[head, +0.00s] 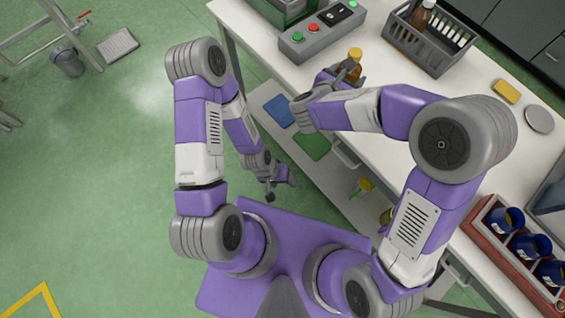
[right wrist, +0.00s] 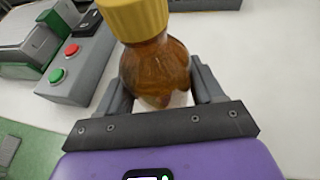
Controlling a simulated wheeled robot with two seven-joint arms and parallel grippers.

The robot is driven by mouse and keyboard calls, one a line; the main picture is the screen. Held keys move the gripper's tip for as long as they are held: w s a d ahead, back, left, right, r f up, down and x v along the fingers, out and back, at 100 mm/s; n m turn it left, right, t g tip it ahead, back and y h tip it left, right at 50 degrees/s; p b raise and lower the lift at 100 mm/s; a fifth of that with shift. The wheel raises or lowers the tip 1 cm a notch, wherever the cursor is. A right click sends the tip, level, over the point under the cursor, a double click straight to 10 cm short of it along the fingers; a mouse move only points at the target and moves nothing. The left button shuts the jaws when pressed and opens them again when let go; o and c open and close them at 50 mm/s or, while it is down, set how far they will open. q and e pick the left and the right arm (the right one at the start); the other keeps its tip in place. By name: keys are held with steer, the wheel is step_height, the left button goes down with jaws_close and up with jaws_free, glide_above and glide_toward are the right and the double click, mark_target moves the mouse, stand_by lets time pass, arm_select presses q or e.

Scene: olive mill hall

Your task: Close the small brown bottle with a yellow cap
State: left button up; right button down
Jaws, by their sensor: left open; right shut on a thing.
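The small brown bottle (right wrist: 155,72) stands upright between the fingers of my right gripper (right wrist: 160,95) in the right wrist view. A ribbed yellow cap (right wrist: 136,16) sits on its top; I cannot tell whether it is tight. In the head view the yellow cap (head: 356,54) shows above my right gripper (head: 347,72), at the bench edge near the control box; the bottle is partly hidden by the fingers. My right gripper is shut on the bottle. My left gripper (head: 275,190) hangs low beside the bench, open and empty, away from the bottle.
On the white bench stand a grey control box (head: 308,40) with coloured buttons, a grey basket (head: 432,58) holding another brown bottle (head: 421,17), a yellow sponge (head: 507,91), a grey disc (head: 539,119) and a red crate (head: 500,258) with blue-topped containers. The bench's middle is clear.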

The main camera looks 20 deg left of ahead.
steer(key=shift+r, duration=0.1)
steer(key=s+d, duration=0.1)
steer(key=d, duration=0.4)
steer(key=s+d+f, duration=0.1)
steer(key=d, duration=0.5)
steer(key=s+d, duration=0.1)
steer(key=d, duration=0.4)
steer(key=shift+s+d+f, duration=0.2)
steer(key=shift+d+f, duration=0.2)
steer(key=shift+s+d+f, duration=0.15)
steer(key=shift+s+d, duration=0.1)
steer(key=shift+d, duration=0.05)
